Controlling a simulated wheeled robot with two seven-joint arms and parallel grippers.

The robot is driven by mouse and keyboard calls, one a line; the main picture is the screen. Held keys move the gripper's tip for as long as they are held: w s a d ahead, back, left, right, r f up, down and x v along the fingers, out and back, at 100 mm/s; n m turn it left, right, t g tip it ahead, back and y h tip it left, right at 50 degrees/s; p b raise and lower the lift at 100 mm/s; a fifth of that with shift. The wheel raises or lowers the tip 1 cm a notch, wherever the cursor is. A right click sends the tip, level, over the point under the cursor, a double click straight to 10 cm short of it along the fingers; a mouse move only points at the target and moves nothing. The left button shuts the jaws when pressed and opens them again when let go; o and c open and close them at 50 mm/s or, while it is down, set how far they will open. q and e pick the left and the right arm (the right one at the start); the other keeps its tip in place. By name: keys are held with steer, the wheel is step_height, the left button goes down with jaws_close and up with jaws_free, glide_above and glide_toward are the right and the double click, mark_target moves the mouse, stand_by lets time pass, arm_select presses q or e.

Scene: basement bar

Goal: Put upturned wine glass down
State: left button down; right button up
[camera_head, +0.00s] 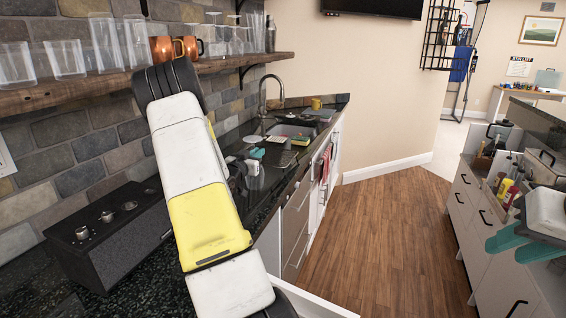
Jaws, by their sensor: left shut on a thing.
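My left arm, white and yellow, crosses the middle of the view and hides part of the counter. My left gripper (254,153), with teal fingertips, shows small just right of the arm, above the dark counter. It is shut on a clear wine glass (256,178), which is faint against the counter; its exact tilt and whether it touches the counter are hard to tell. My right gripper (520,243) is at the right edge, its teal fingers apart and empty, in front of the right-hand cabinets.
The dark counter (288,183) runs back to a sink (292,131) with a tall faucet (263,92). A black box with knobs (112,240) stands at the near left. A wooden shelf (110,82) holds clear glasses and copper mugs. Bottles (507,190) stand at right. The wooden floor is clear.

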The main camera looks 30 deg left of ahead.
arm_select(q)
steer(key=shift+w+a, duration=0.15)
steer(key=shift+w, duration=0.15)
steer(key=shift+w+a+f, duration=0.1)
steer(key=shift+f, duration=1.75)
steer(key=c, duration=1.5)
jaws_free()
steer(key=shift+f, duration=0.1)
